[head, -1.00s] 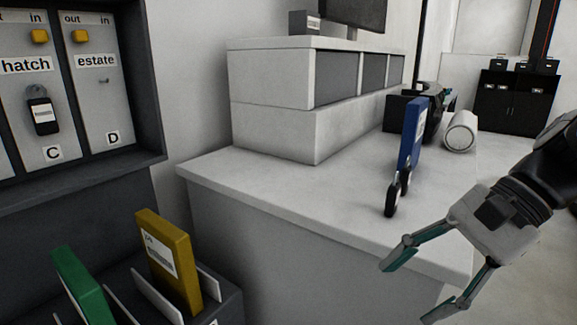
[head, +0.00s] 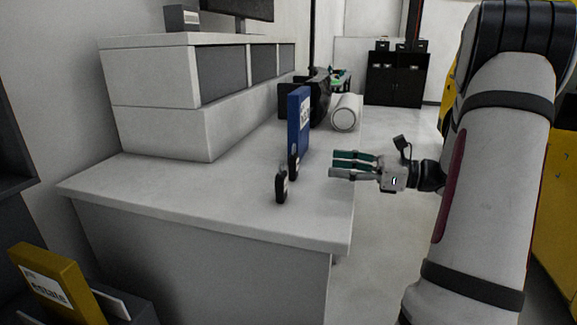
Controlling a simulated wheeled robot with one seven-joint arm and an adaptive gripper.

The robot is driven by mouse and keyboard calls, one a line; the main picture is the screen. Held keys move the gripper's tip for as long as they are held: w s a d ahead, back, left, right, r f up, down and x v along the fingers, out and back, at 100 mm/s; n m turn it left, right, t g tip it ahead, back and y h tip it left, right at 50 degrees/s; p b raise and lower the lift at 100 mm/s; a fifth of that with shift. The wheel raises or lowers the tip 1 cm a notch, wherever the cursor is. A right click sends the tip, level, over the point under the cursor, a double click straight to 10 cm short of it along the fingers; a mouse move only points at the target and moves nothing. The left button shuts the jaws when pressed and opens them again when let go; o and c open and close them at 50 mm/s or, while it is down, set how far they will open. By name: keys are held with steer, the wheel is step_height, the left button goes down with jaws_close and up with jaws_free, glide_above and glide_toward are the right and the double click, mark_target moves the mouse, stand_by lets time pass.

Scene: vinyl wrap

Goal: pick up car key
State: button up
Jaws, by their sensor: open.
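Two black car keys stand near the front of the white counter. The nearer car key (head: 281,187) is closest to the front edge. The other key (head: 294,164) is just behind it, by the foot of an upright blue binder (head: 300,121). My gripper (head: 332,164) is to the right of the keys and the binder, with its teal-and-grey fingers pointing left. It is open and empty, apart from both keys. Its height above the counter is hard to judge.
The white counter (head: 180,188) is clear left of the keys. A white roll (head: 345,112) and dark equipment (head: 318,98) are behind the binder. A yellow binder (head: 52,284) is at lower left. Open floor (head: 385,150) lies to the right.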

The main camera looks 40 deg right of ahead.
mark_target(297, 161)
steer(key=x, duration=1.1)
steer(key=shift+w+a, duration=0.15)
steer(key=c, duration=1.2)
